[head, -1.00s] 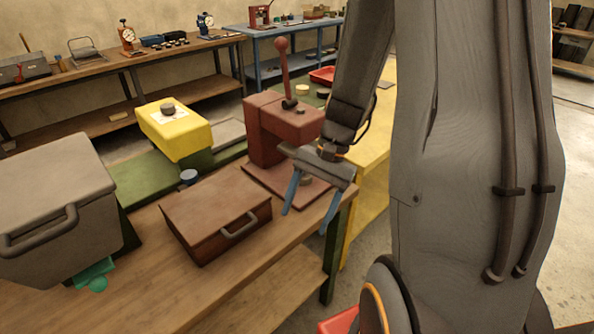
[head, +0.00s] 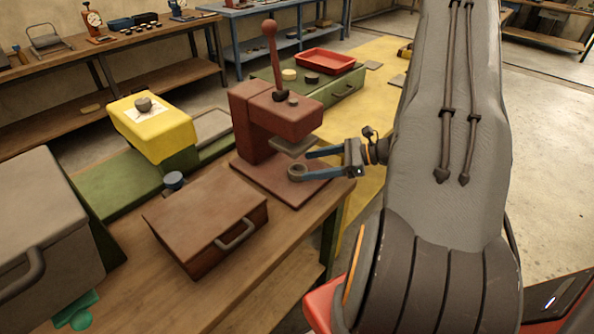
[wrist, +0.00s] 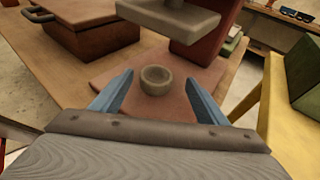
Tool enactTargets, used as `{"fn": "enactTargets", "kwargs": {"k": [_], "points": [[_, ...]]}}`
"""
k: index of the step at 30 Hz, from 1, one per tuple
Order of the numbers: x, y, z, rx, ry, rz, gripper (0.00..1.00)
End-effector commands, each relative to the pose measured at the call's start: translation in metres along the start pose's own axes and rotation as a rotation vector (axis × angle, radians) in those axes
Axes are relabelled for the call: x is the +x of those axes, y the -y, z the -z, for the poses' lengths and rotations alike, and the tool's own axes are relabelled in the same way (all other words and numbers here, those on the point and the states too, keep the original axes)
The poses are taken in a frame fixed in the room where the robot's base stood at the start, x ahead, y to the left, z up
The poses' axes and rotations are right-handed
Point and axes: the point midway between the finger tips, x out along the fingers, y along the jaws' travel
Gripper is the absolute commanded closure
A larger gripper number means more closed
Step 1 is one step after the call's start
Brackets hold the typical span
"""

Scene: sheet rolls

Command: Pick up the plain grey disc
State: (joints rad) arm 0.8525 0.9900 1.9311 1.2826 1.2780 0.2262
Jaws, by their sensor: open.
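A small round grey piece (head: 297,173) with a hollow top sits on the reddish-brown base plate (head: 262,178) of the press (head: 262,115). It also shows in the wrist view (wrist: 157,80), below the press's grey upper plate (wrist: 170,18). I cannot tell for sure that it is the plain grey disc. My gripper (head: 304,161) has two blue fingers, spread apart and empty. They reach in from the right, low over the base plate. In the wrist view the piece lies ahead, between the lines of the fingers (wrist: 158,92).
The press's upper plate hangs close above. A brown box (head: 205,215) with a handle stands front left. Behind it are a blue-topped cylinder (head: 173,180) and a yellow box (head: 153,127) carrying a dark round piece (head: 144,104). A red tray (head: 325,61) lies on the green cabinet (head: 340,92).

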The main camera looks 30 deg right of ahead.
Motion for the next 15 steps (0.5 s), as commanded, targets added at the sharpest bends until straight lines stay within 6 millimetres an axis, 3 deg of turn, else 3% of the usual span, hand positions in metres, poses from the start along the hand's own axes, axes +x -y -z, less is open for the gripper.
{"fn": "enactTargets", "kwargs": {"k": [15], "points": [[0.054, -0.006, 0.003, -0.002, -0.001, -0.002, 0.32]]}}
